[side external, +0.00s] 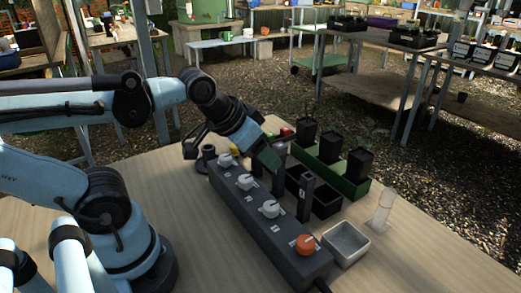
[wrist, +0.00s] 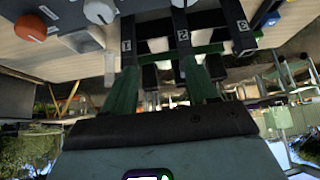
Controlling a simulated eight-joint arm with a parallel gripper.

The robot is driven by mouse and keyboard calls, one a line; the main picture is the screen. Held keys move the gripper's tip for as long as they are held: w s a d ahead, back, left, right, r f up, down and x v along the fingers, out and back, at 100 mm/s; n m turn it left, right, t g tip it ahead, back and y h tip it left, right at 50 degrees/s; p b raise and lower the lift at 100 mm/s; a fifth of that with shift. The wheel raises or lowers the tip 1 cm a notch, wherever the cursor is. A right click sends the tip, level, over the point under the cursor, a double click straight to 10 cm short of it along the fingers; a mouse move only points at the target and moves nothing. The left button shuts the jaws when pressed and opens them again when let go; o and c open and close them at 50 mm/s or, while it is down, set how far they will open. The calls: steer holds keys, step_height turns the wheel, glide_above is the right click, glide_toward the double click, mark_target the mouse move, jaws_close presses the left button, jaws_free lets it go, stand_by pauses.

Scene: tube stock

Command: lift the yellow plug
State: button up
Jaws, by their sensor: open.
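My gripper (side external: 266,158) is tilted down over the far side of a dark control box (side external: 262,222), among upright black posts. Its green fingers also show in the wrist view (wrist: 160,85), spread apart with nothing clearly held between them. Black posts with pale number labels stand beyond the fingers, including one post (wrist: 183,38) close to the right finger. A small yellowish patch (side external: 270,137) shows just behind the gripper, beside a red piece (side external: 286,131). I cannot tell whether it is the yellow plug. No yellow plug is clear in the wrist view.
The box carries white knobs (side external: 270,208) and an orange knob (side external: 305,243). A green tray (side external: 352,188) with black pots, a pale square dish (side external: 345,244) and a clear cylinder (side external: 381,208) lie to the right. The tabletop (side external: 420,255) is clear at front right.

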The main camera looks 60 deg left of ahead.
step_height(320, 180, up, 3)
steer(key=m+g, duration=0.3)
steer(key=g, duration=0.4)
glide_above(234, 146)
step_height(234, 146, down, 18)
steer(key=shift+a+f, duration=0.1)
jaws_close()
stand_by(0.5)
